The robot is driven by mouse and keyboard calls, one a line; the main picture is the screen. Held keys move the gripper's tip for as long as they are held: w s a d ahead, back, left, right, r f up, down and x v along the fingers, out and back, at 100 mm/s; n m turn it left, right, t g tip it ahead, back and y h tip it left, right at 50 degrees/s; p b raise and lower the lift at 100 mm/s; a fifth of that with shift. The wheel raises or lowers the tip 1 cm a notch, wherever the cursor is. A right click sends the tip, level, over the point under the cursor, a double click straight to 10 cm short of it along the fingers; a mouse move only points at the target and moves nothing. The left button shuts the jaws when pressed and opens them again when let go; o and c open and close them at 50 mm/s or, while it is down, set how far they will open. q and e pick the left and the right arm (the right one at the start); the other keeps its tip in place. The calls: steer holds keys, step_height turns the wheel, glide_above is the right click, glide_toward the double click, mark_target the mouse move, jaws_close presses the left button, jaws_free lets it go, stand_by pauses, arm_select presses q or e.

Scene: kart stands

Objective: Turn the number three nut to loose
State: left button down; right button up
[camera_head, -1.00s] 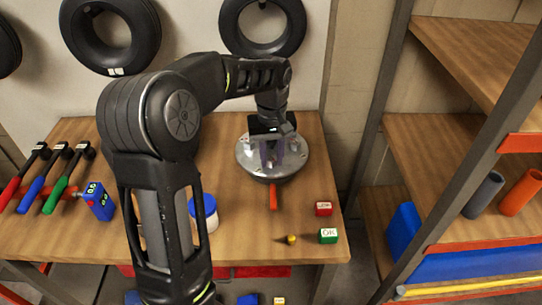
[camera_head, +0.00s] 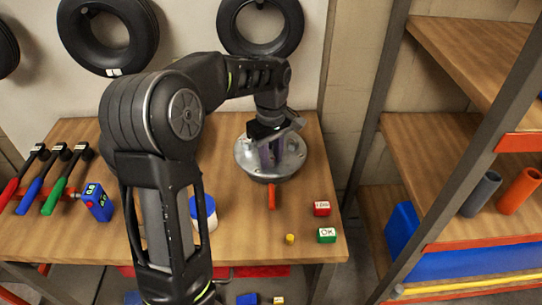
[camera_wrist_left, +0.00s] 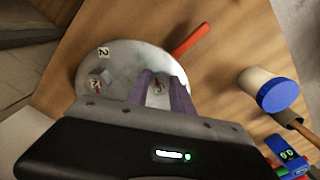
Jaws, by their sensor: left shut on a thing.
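A round silver hub plate (camera_head: 246,161) with nuts stands on the workbench, an orange-red handle sticking out toward the front. It also fills the middle of the left wrist view (camera_wrist_left: 122,58), with a label 2 near its edge and a label 3 between my fingers. My left gripper (camera_head: 271,160) points down onto the plate. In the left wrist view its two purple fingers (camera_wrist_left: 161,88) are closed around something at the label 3. The number three nut itself is mostly hidden by the fingers. My right gripper is not in view.
Red, blue and green-handled tools (camera_head: 56,190) lie at the bench's left, near a blue meter (camera_head: 97,203). A blue-lidded white jar (camera_head: 205,208) stands behind my arm. A shelf rack stands right.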

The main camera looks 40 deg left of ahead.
mark_target(271, 159)
arm_select(q)
steer(key=c, duration=1.1)
jaws_free()
steer(key=shift+r+b, duration=0.4)
steer(key=shift+r, duration=3.55)
